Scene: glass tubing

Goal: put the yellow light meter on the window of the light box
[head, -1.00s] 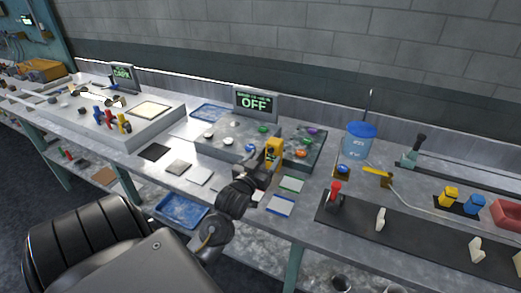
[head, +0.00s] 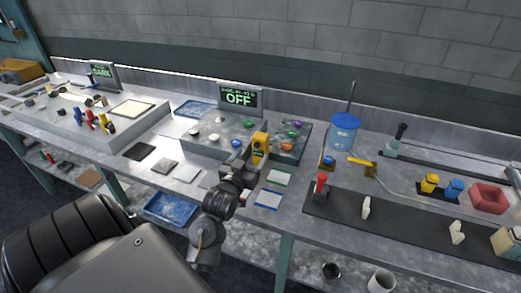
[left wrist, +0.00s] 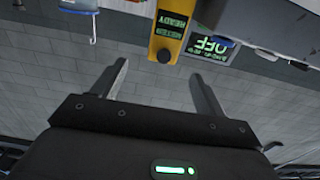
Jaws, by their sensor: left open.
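The yellow light meter (head: 259,150) stands upright at the front of the raised box with the OFF sign. In the left wrist view the meter (left wrist: 171,22) shows a dark display reading METER READY, upside down. My left gripper (head: 245,176) is just in front of the meter in the head view. In the left wrist view its jaws (left wrist: 161,75) are open and empty, with the meter beyond the fingertips. A pale square window (head: 132,108) lies on top of the raised light box (head: 82,140) at the left. My right gripper is not in view.
The OFF sign (head: 238,98) stands behind the meter. Several coloured knobs and pucks lie around it. Flat tiles (head: 164,167) lie along the bench front to the left. A blue container (head: 343,133) and a red-handled lever (head: 321,186) are to the right.

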